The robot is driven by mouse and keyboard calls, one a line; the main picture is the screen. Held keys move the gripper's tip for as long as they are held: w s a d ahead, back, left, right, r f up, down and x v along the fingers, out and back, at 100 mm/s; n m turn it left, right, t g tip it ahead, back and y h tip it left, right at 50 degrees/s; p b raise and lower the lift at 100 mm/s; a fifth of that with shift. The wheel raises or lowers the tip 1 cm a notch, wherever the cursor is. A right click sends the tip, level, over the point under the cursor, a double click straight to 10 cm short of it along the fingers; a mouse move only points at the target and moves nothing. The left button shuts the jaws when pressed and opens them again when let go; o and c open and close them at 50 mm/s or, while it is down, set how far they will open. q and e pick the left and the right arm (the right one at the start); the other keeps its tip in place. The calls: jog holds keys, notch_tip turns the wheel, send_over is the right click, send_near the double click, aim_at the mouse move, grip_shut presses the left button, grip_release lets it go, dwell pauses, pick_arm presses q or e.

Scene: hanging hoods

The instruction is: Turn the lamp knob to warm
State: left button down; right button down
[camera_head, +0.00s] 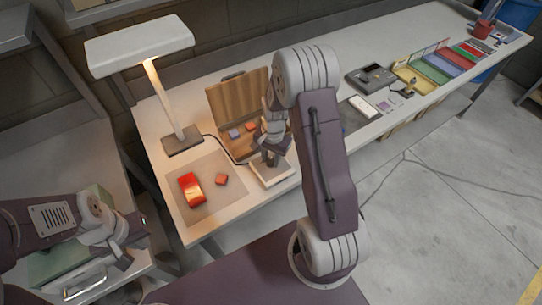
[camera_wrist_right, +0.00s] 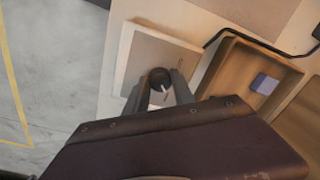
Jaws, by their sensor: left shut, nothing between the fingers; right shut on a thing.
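The lamp knob is a dark round knob (camera_wrist_right: 159,77) with a light mark, on a pale control box (camera_wrist_right: 128,56) with a grey top. The box also shows in the head view (camera_head: 272,178), near the table's front edge. My right gripper (camera_wrist_right: 160,88) is shut on the knob from above; in the head view (camera_head: 271,158) it hides the knob. Any setting labels are too small or hidden to read. The desk lamp (camera_head: 140,45) stands at the table's left, its post lit warm. My left gripper (camera_head: 142,236) is shut and empty, at the lower left beside the table.
An open wooden case (camera_head: 238,99) with small blocks stands just behind the box. A red block (camera_head: 190,189) and a smaller one (camera_head: 221,179) lie on a grey-brown mat (camera_head: 208,208). A cable runs between lamp and box. Colored trays (camera_head: 441,65) are further right.

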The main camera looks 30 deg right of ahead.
aim_at(272, 161)
jog(key=shift+m, duration=0.6)
jog(key=shift+m+p, duration=0.3)
jog(key=c, duration=1.1)
grip_release()
jog(key=shift+o, duration=0.2)
notch_tip(272, 161, up, 9)
jog(key=shift+s, duration=0.15)
